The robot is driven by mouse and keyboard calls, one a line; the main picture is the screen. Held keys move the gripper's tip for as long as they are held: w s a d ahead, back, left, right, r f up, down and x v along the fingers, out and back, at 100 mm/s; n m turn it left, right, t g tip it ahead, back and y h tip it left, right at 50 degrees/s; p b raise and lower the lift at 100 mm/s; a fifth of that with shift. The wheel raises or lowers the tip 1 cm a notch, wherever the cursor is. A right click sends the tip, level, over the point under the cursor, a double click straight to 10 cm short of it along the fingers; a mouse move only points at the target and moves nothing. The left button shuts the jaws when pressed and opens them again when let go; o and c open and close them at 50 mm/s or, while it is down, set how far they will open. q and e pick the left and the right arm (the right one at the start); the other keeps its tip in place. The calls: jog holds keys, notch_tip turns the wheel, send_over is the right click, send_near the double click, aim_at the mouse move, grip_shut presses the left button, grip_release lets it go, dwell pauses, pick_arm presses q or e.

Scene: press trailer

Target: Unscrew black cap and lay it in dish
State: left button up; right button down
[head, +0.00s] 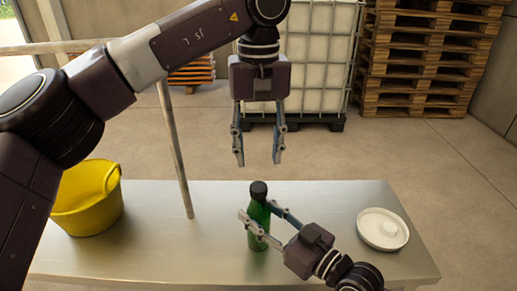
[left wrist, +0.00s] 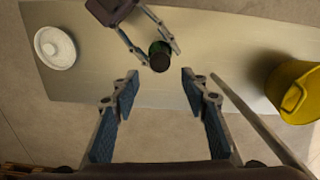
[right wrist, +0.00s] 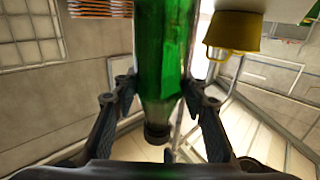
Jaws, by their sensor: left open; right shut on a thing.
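A green bottle (head: 259,237) stands upright on the metal table with its black cap (head: 258,190) on top. My right gripper (head: 258,211) is shut on the bottle's upper body, below the cap; the right wrist view shows the green bottle (right wrist: 163,60) between its fingers. My left gripper (head: 259,163) is open and empty, pointing down above the cap and apart from it. In the left wrist view the cap (left wrist: 160,52) lies beyond the open fingers, near the middle. The white dish (head: 366,237) sits on the table to the right, with a small whitish thing in it.
A yellow bucket (head: 88,205) stands at the table's left end. The metal table (head: 325,200) is clear between bottle and dish. Pallets (head: 425,60) and a caged white tank (head: 318,50) stand behind.

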aim_at(258, 186)
pick_arm(q)
jog(key=m, duration=0.5)
jog(key=shift+m, duration=0.3)
jog(key=shift+f, duration=4)
